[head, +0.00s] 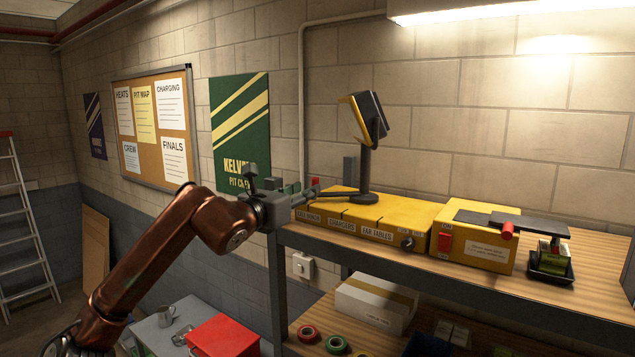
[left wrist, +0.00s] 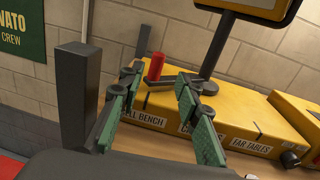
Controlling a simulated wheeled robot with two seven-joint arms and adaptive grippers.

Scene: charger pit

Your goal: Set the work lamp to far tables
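The work lamp has a yellow and black head (head: 365,117) on a dark post above a yellow base (head: 390,216) on the shelf top. The base front is labelled cell bench, chargers and far tables, left to right. A dark lever runs left from the post foot to an upright red knob (head: 313,183), above the cell bench label. In the left wrist view the red knob (left wrist: 155,66) shows beyond and between my fingers, apparently ungripped. My left gripper (head: 308,193) is open at the base's left end; its green-padded fingers (left wrist: 152,90) stand apart. My right gripper is not in view.
A yellow box with a red switch (head: 446,241) and a dark bar-topped device (head: 515,222) stand right of the base. A dark post (left wrist: 78,100) stands close left of my fingers in the wrist view. A white carton (head: 375,302) is on the lower shelf.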

